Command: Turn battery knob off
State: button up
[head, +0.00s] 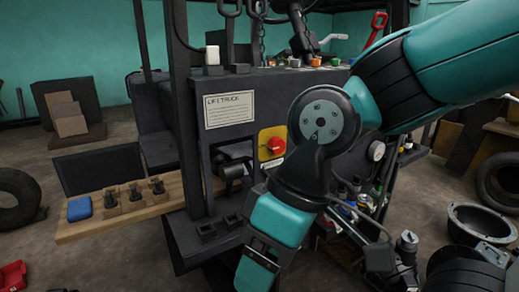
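The red knob (275,145) sits on a yellow plate (264,155) on the front of the dark forklift body. A small label lies just under it. The knob's exact turn position is too small to tell. My arm comes in from the upper right, bends just right of the knob and runs down past the bottom edge. Its joint partly covers the panel beside the yellow plate. My gripper is not visible, so I cannot tell what it holds.
A LIFT TRUCK placard (229,109) is left of the knob. Below is a dark recess with a black plug-like part (236,169). A wooden shelf (100,226) juts out left, holding a blue block (79,208) and several dark parts. A gauge (376,151) is right.

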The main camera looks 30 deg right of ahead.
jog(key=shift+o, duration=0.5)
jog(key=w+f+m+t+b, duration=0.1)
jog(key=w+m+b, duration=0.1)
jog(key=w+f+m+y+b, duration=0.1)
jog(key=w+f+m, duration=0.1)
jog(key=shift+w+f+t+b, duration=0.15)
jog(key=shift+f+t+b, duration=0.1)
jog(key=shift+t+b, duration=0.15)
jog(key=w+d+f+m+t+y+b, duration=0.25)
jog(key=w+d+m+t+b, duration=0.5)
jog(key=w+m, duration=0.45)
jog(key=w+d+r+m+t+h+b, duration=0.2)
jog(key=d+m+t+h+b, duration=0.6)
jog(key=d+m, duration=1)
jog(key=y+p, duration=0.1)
jog(key=p, duration=1.1)
send_near(276, 145)
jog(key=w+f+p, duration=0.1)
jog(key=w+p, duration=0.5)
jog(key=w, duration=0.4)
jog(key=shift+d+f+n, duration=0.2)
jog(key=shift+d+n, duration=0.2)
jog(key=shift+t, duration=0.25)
